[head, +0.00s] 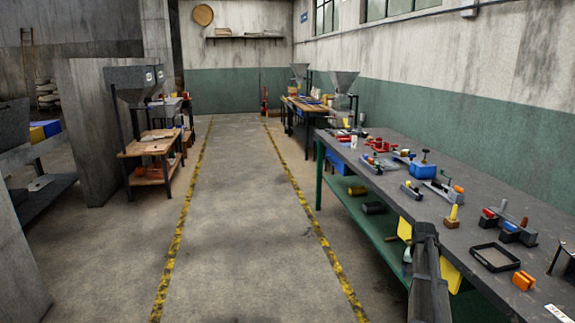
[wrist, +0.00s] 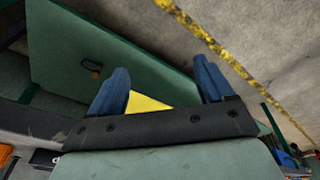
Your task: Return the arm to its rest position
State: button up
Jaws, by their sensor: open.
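My gripper (wrist: 162,84) shows in the wrist view as two blue fingers set wide apart on a dark bar with screws. It is open, and no object is clamped between the fingers. A yellow piece (wrist: 146,103) shows between them, partly hidden by the bar; I cannot tell how far off it is. Beyond the fingertips are a green panel (wrist: 120,52) and the grey floor (wrist: 235,28) with a yellow line. In the head view I cannot make out the fingers.
A long dark workbench (head: 455,232) runs along the right side, with a black tray (head: 494,258), an orange block (head: 523,280) and several tools on top. Its green lower shelf (head: 375,235) holds a few items. The floor aisle (head: 235,220) between the yellow lines is clear.

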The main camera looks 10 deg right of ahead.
jog(key=s+a+f+n, duration=0.1)
jog(key=a+f, duration=0.3)
jog(key=a, duration=0.4)
jog(key=s+a+f+n+y, duration=0.1)
jog(key=a+f+n, duration=0.15)
jog(key=a, duration=0.45)
jog(key=s+a+f+n, duration=0.1)
jog(key=a+f, duration=0.3)
jog(key=a, duration=0.4)
jog(key=s+a+f+n+g, duration=0.15)
jog(key=s+a+f, duration=0.35)
jog(key=a, duration=0.5)
jog(key=s+a+f+n, duration=0.3)
jog(key=s+a, duration=0.5)
jog(key=a, duration=0.2)
jog(key=s+f+g, duration=0.3)
jog(key=s+f, duration=0.7)
jog(key=s, duration=0.4)
jog(key=s+f+g, duration=0.3)
jog(key=s+f, duration=0.7)
jog(key=s, duration=0.5)
jog(key=shift+f+y, duration=0.4)
jog(key=shift+g, duration=0.25)
